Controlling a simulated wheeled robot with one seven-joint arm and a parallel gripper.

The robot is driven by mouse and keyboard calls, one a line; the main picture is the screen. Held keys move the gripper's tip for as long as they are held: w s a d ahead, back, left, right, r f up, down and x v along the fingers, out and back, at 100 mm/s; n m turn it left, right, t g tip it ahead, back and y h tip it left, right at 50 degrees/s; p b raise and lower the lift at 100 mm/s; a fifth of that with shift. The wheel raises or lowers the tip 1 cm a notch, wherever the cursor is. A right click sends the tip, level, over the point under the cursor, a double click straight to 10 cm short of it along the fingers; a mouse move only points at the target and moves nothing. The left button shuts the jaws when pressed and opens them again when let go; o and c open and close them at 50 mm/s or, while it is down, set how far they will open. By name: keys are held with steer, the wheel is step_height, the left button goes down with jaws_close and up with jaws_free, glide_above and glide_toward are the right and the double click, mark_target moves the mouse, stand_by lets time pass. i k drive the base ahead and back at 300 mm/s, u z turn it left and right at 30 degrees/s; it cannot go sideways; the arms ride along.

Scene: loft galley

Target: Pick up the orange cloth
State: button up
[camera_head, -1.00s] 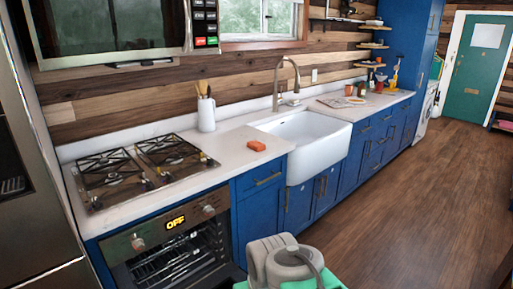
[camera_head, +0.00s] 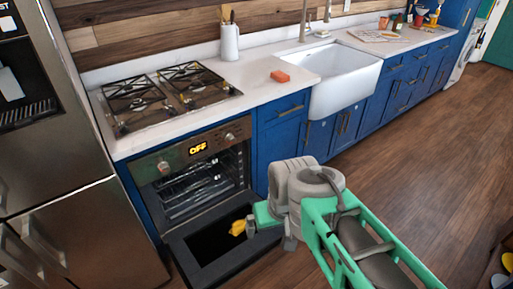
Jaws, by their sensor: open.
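The orange cloth (camera_head: 281,77) is a small, folded-looking orange block. It lies on the white counter (camera_head: 262,95) between the gas hob and the sink, near the front edge. My gripper (camera_head: 240,228) is at the end of my green and grey arm, low in front of the counter and over the lowered oven door. It is open and well apart from the cloth, below it and to its left in the picture. Its yellow fingertips are small, and the gap between them is hard to make out.
The gas hob (camera_head: 172,91) is left of the cloth, and the white sink (camera_head: 347,78) is to its right. A utensil holder (camera_head: 230,42) stands behind. The oven door (camera_head: 205,243) hangs open below. A steel fridge (camera_head: 75,140) stands at left.

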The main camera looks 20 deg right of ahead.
mark_target(279, 76)
steer(key=z, duration=1.2)
steer(key=i, duration=2.8)
steer(key=u, duration=3.45)
steer(key=i, duration=0.55)
steer(key=z, duration=0.05)
